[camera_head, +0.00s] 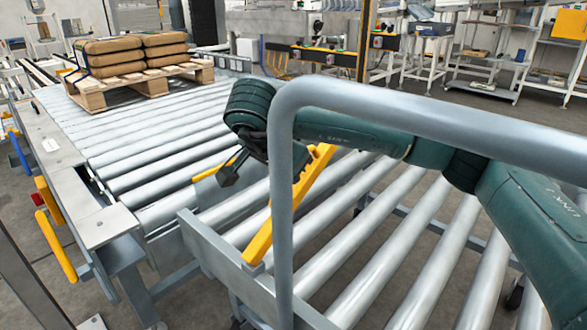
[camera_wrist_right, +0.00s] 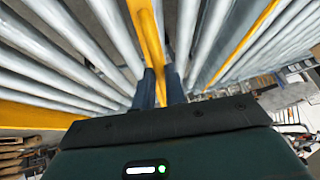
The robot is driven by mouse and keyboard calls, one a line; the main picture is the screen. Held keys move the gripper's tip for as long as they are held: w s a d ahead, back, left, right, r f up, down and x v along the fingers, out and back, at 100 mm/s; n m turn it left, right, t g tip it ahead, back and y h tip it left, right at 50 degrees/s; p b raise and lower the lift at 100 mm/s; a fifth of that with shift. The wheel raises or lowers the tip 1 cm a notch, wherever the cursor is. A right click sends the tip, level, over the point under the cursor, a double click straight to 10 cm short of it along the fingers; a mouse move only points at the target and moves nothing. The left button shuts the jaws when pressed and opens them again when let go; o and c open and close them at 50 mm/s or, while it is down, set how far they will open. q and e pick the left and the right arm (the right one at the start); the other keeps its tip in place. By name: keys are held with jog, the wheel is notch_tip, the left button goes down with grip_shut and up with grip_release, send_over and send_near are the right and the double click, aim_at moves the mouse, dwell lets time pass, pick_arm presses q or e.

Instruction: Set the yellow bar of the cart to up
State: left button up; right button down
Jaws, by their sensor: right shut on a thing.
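The yellow bar (camera_head: 308,175) slants across the near roller cart (camera_head: 235,262), from the cart's side rail up to the right. The cart's grey handle (camera_head: 400,105) stands in front and its post hides part of the bar. My right arm reaches in from the right behind the handle, its wrist bent down by the bar. In the wrist view my right gripper (camera_wrist_right: 161,86) is shut with its dark fingers on either side of the yellow bar (camera_wrist_right: 150,35). In the head view the fingertips are mostly hidden. The bar's exact angle is hard to tell. My left gripper is out of view.
A roller conveyor (camera_head: 150,150) adjoins the cart at the left. A wooden pallet (camera_head: 125,90) with brown sacks (camera_head: 110,55) stands on its far end. A yellow handle (camera_head: 56,245) is on the conveyor's side. The cart's rollers (camera_head: 385,270) are bare.

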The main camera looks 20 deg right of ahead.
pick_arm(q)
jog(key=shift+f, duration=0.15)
pick_arm(e)
jog(key=shift+s+a+r, duration=0.15)
jog(key=shift+a+r, duration=0.1)
jog(key=c, duration=1.5)
grip_release()
jog(key=shift+o, duration=0.2)
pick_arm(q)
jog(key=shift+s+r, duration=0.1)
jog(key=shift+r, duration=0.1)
